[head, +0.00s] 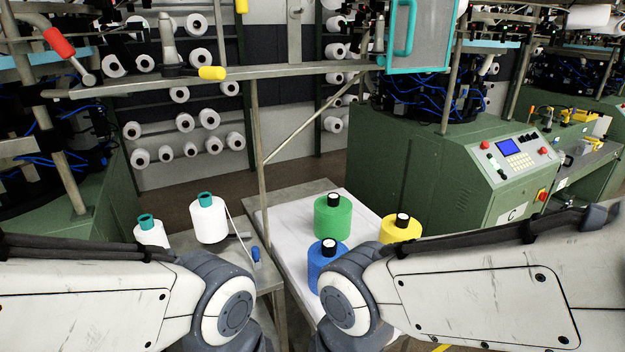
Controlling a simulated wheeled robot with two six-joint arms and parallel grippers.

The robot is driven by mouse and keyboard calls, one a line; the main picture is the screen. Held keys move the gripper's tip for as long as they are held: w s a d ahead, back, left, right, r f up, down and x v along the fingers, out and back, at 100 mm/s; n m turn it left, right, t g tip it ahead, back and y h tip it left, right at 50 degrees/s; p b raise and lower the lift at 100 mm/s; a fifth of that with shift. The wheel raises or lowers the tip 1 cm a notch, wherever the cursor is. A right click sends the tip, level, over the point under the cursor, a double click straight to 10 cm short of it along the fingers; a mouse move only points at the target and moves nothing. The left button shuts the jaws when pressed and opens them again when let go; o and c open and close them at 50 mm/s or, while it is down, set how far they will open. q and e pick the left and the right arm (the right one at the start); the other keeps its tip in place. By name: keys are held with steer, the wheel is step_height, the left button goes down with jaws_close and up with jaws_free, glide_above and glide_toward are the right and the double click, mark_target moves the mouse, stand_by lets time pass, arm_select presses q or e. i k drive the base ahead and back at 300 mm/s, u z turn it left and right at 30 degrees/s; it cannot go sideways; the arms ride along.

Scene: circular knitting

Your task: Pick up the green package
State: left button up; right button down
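The green package (332,219) is a fat spool of green yarn with a dark core and a white top. It stands upright on the white-covered table (284,222), behind a blue package (318,262) and to the left of a yellow package (402,229). My left and right arms reach in low from both sides, and their rounded joints are at the bottom middle. Neither gripper shows; both are below the frame or hidden by the arm links. The right arm covers part of the blue package. Nothing touches the green package that I can see.
Two white cones with teal tops, one of them (208,219), stand on the left beside a thin post. Green knitting machines (440,175) stand at the right and left. A horizontal rail crosses above.

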mark_target(332, 214)
steer(key=i, duration=1.1)
